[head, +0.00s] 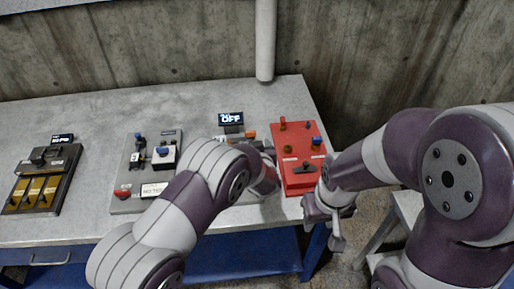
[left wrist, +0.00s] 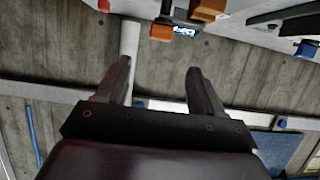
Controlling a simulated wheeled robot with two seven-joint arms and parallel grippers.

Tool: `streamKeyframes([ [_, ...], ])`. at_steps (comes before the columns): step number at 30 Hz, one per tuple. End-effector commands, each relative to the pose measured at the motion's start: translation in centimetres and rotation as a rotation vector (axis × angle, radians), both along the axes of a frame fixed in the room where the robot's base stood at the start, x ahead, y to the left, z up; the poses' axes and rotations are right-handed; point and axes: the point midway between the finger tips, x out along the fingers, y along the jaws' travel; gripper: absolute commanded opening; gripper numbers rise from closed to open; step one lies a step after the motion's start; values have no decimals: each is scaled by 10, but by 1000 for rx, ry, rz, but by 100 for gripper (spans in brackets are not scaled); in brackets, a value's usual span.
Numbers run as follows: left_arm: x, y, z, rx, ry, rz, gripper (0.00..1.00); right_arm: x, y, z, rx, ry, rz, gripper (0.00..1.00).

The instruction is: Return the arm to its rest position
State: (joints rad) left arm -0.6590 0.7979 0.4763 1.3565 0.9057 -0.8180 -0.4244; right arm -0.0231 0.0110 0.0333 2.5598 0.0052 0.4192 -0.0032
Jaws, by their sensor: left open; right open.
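My left arm (head: 188,205) reaches over the grey table from the lower left. Its gripper is mostly hidden behind its own wrist in the head view, beside the red panel (head: 289,178). In the left wrist view my left gripper (left wrist: 160,78) has its two dark fingers wide apart with nothing between them. My right arm (head: 372,158) comes in from the right. Its gripper (head: 331,222) points down, open, off the table's right edge and near the red panel's lower right corner. I see nothing held in it, though its fingertips are small.
The grey table (head: 75,117) carries a dark panel with yellow switches (head: 36,188) at left and a grey control panel (head: 126,204) in the middle. A small display reads OFF (head: 231,118). A vertical pipe (head: 265,40) stands against the concrete wall. The table's back strip is clear.

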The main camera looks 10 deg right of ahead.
Motion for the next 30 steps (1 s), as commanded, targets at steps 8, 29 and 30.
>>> streamKeyframes([
  [8, 0, 0, 0, -1, 0, 0, 68, 0, 0, 0, 0, 0, 0, 43],
  [29, -305, 227, 43, 75, 1171, -145, 68, 0, 0, 0, 0, 0, 0, 43],
  [30, -310, 241, 53, 62, 1142, -113, 68, 0, 0, 0, 0, 0, 0, 43],
])
